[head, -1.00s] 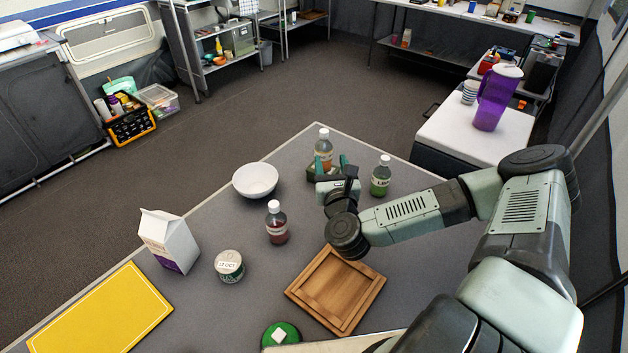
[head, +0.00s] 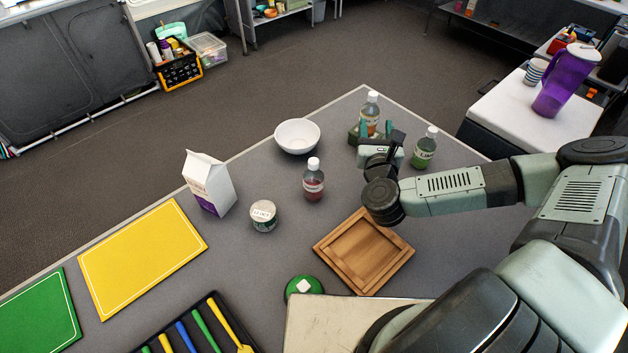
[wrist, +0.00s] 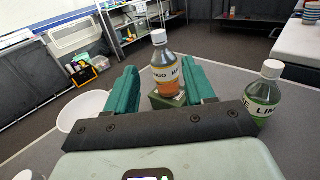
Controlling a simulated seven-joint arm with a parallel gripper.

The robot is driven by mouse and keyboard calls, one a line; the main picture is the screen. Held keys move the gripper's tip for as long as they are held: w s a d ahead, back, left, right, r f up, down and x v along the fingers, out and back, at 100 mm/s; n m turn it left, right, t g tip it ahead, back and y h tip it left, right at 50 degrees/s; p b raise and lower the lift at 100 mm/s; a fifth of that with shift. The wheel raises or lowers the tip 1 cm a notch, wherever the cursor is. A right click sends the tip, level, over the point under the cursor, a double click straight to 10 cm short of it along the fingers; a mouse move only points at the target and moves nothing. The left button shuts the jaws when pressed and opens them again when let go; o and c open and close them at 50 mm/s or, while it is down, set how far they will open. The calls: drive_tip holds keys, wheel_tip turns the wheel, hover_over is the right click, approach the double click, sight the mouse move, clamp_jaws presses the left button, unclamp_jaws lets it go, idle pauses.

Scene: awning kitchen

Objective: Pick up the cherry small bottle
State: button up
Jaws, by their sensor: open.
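The cherry small bottle (head: 313,183), with dark red liquid and a white cap, stands upright on the grey table, left of my gripper in the head view. My gripper (wrist: 160,88) is open, with its two green fingers apart. In the wrist view it points at an orange bottle labelled as mango (wrist: 168,72), which shows between the fingers and stands beyond them. A green lime bottle (wrist: 262,95) stands to the right of the gripper. A white cap at the lower left edge of the wrist view may be the cherry bottle's.
A white bowl (head: 297,134) stands behind the cherry bottle. A carton (head: 208,184) and a tin (head: 263,214) stand to its left. A wooden tray (head: 362,252) lies in front. A small dark green block (wrist: 166,100) is by the mango bottle.

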drive_tip(key=shift+o, duration=0.2)
drive_tip(key=n+g+y, duration=0.2)
drive_tip(key=n+y, duration=0.3)
drive_tip(key=y, duration=0.2)
approach(315, 168)
drive_tip(key=w, duration=0.3)
drive_tip(key=x, duration=0.5)
drive_tip(key=a+x, duration=0.1)
drive_tip(key=x, duration=0.4)
drive_tip(key=shift+a+f, duration=0.1)
drive_tip(key=shift+c, duration=0.5)
clamp_jaws()
